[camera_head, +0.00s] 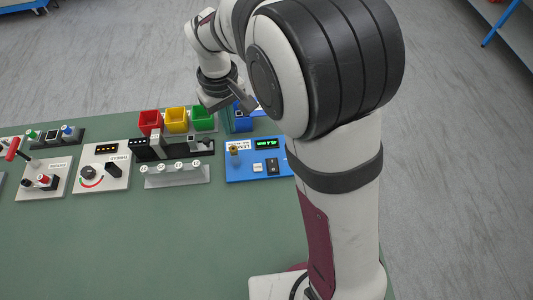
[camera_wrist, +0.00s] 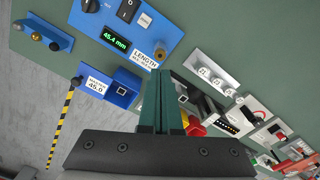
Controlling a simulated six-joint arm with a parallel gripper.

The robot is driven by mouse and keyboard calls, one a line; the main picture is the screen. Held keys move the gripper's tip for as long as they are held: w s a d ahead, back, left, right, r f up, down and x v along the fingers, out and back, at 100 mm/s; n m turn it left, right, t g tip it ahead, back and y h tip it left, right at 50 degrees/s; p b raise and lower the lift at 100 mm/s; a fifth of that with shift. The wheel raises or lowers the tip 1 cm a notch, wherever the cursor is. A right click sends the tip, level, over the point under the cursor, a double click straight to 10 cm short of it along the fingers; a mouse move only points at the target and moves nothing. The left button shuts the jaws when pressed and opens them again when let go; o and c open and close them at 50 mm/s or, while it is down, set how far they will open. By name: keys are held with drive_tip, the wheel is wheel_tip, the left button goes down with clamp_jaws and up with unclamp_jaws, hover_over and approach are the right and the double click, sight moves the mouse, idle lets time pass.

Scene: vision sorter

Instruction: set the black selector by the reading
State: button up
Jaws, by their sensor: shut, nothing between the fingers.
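A label (camera_wrist: 95,85) by the blue bin (camera_wrist: 127,78) reads 45.0. My gripper (camera_wrist: 160,75) is shut and empty, above the bins and apart from the panel.
Red (camera_head: 150,121), yellow (camera_head: 177,119) and green (camera_head: 203,117) bins stand in a row left of the blue bin. Grey panels with knobs and levers fill the left. A blue plate (camera_wrist: 40,35) with several pegs is beyond the panel. The front table is clear.

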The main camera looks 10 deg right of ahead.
drive_tip(key=o, duration=0.9)
drive_tip(key=d+m, duration=0.2)
drive_tip(key=d, duration=0.3)
drive_tip(key=d+r+m, duration=0.1)
drive_tip(key=d+m, duration=0.1)
drive_tip(key=d, duration=0.3)
drive_tip(key=w+d+m, duration=0.1)
drive_tip(key=d, duration=0.5)
drive_tip(key=shift+r+m, duration=0.3)
drive_tip(key=shift+m, duration=0.1)
drive_tip(key=shift+o, duration=0.8)
wheel_tip(320, 180, down, 15)
drive_tip(key=shift+d+r, duration=0.1)
drive_tip(key=shift+d, duration=0.05)
drive_tip(key=shift+f, duration=0.4)
clamp_jaws()
